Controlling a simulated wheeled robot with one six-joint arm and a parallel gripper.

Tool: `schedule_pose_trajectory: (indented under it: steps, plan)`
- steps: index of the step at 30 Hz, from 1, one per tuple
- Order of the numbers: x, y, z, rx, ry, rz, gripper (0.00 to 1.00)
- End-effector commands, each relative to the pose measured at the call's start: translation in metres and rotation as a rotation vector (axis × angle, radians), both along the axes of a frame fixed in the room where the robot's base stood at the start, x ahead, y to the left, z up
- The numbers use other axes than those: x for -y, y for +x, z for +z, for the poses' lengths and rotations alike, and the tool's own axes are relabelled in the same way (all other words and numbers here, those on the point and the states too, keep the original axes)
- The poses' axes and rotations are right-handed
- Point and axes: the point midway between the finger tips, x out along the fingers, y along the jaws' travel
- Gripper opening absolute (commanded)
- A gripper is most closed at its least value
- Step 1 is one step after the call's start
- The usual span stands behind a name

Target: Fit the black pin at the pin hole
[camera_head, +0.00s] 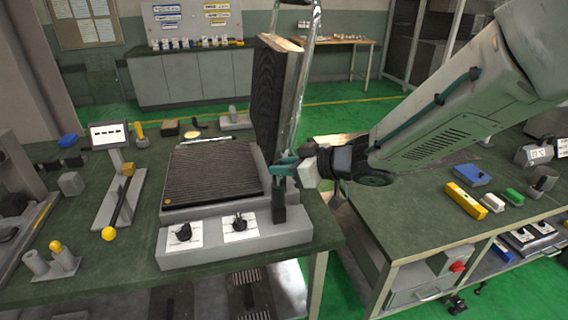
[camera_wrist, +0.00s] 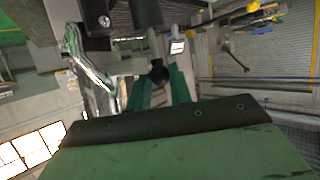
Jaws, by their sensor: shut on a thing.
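My gripper (camera_head: 284,168) has teal fingers and is at the right side of the heating element (camera_head: 215,180), near the foot of its raised dark plate (camera_head: 270,90). In the wrist view the fingers (camera_wrist: 160,88) are shut around a dark round-ended piece, which I take for the black pin (camera_wrist: 159,75). Its far part is hidden. A black upright piece (camera_head: 279,205) shows just below the fingers in the head view; I cannot tell whether it is part of the pin or of the device. I cannot make out the pin hole.
A shiny metal post (camera_head: 307,80) rises close behind my gripper. A grey base with two black knobs (camera_head: 238,222) stands in front. A black lever with a yellow ball (camera_head: 109,234) is at left. The right bench holds a yellow block (camera_head: 466,200) and other small parts.

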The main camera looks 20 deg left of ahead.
Motion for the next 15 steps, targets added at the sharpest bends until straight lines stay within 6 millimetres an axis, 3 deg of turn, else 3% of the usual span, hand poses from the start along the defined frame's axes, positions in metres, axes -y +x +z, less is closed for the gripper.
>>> schedule_pose_trajectory:
  steps: [6, 7, 9, 15]
  plan:
    - [0.0001, 0.0, -0.0056, 0.0, 0.0, 0.0, 0.0]
    - [0.0, 0.0001, -0.0051, 0.0, 0.0, 0.0, 0.29]
    - [0.0002, 0.0002, -0.0053, 0.0, 0.0, -0.001, 0.46]
    - [0.0015, 0.0017, -0.0061, 0.0, -0.002, -0.005, 0.46]
